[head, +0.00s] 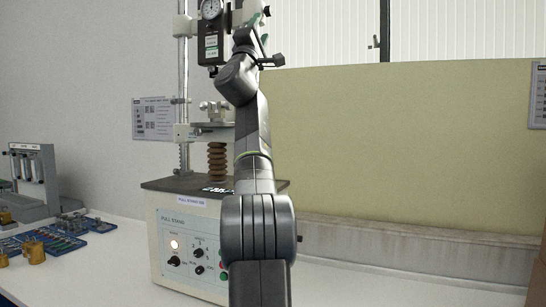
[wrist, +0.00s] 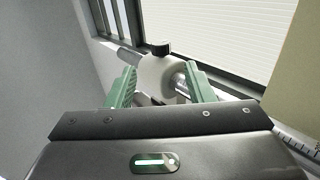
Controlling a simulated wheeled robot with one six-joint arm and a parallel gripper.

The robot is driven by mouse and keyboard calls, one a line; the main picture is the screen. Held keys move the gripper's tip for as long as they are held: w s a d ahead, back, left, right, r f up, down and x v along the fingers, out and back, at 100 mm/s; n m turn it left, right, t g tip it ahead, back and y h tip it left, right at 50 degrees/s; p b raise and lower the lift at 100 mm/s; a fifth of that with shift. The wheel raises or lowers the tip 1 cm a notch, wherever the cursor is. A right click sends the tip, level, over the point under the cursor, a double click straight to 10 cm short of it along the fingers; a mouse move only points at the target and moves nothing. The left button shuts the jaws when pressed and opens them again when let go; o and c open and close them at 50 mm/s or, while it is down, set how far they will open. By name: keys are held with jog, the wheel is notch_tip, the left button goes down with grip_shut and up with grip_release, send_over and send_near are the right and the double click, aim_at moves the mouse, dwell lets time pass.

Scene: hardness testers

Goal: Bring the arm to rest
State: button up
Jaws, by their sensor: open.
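My gripper (wrist: 160,88) shows in the wrist view with its two green-lined fingers spread apart and nothing held between them. A white machine part with a black knob (wrist: 161,48) lies beyond the fingertips; I cannot tell the exact gap. In the head view my arm rises in front of the pull stand (head: 190,245), reaching up beside its top, and the gripper end is largely hidden behind my own arm links. The stand has a round dial gauge (head: 211,9) at the top and a brown bellows-like column (head: 217,160) below.
Blue trays (head: 62,243) with small parts, brass pieces (head: 34,252) and a grey rack (head: 36,178) are on the white bench at left. A yellowish panel (head: 400,140) stands behind at right. The bench right of the stand (head: 400,290) looks clear. A window is above.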

aim_at(268, 12)
jog(key=shift+p+x, duration=5.35)
jog(key=shift+p, duration=0.4)
jog(key=shift+s+a+g, duration=0.1)
jog(key=shift+s+g, duration=0.05)
jog(key=shift+g, duration=0.55)
jog(key=shift+y, duration=0.3)
jog(key=shift+r+g+y+p, duration=0.1)
jog(key=shift+g+y+p, duration=0.2)
jog(key=shift+g+p, duration=0.85)
jog(key=shift+p, duration=0.4)
jog(key=shift+d, duration=0.2)
